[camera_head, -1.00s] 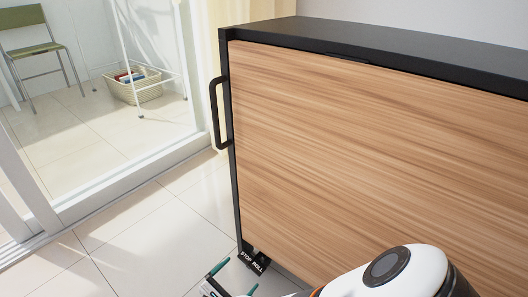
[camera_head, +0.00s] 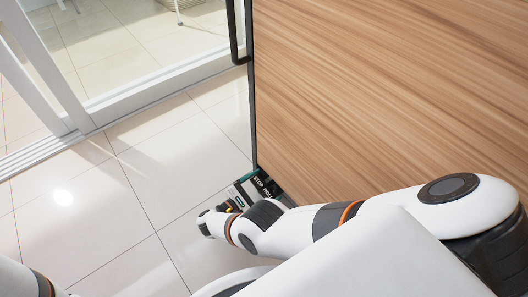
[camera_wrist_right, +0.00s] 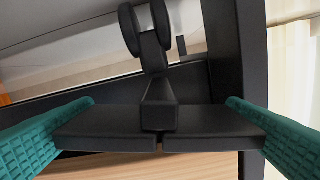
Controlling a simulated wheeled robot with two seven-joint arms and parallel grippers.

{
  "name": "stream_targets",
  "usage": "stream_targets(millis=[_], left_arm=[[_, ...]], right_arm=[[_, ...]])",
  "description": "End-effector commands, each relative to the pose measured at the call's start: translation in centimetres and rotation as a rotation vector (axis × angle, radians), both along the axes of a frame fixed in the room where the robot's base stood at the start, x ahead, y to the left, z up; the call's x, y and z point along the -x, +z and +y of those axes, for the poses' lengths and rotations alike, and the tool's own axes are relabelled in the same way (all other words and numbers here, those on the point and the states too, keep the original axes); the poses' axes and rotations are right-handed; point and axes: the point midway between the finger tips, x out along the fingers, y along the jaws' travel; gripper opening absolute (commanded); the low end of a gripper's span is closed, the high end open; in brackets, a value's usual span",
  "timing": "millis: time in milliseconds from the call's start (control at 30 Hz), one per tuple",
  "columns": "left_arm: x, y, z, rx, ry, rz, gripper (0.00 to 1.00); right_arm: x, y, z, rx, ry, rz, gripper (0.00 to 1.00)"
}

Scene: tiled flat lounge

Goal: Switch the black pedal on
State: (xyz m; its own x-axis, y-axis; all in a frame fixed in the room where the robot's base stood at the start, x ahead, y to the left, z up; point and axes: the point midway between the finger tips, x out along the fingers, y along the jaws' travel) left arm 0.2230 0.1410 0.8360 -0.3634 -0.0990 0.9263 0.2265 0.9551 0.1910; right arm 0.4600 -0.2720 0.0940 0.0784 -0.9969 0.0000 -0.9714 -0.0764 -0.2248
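The black pedal (camera_head: 264,184) with white STOP and ROLL lettering sits low at the left corner of the wood-fronted cabinet, just above the floor. In the right wrist view the pedal (camera_wrist_right: 205,128) is a wide black plate joined to a twin-wheel caster (camera_wrist_right: 150,35). My right gripper (camera_wrist_right: 161,103) is open, its teal fingers on either side of the plate; nothing is gripped, and I cannot tell if they touch it. In the head view my right gripper (camera_head: 245,184) is at the pedal, partly hidden by my wrist. My left gripper is out of view.
The cabinet (camera_head: 390,90) with its wood-grain front fills the right side, a black handle (camera_head: 234,30) on its left edge. Bare tiled floor (camera_head: 90,215) lies to the left. A sliding-door frame and track (camera_head: 100,125) run beyond it.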

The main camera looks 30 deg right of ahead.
Motion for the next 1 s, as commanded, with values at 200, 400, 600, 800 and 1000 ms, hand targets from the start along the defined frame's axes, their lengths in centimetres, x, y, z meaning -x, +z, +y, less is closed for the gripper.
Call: stream_targets(millis=[200,400,600,800,1000], left_arm=[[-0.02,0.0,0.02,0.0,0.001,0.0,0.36],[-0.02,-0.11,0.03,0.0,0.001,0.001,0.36],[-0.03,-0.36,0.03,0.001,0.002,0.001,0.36],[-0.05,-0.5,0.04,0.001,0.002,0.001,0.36],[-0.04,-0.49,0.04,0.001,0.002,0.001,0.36]], right_arm=[[0.01,-0.01,-0.01,0.0,0.0,0.0,0.64],[-0.16,-0.01,0.0,0.009,0.003,0.094,0.64],[-0.46,-0.02,0.04,0.027,0.003,0.318,0.65],[-0.58,-0.05,0.05,0.036,0.001,0.455,0.65],[-0.58,-0.05,0.04,0.036,0.0,0.473,0.65]])
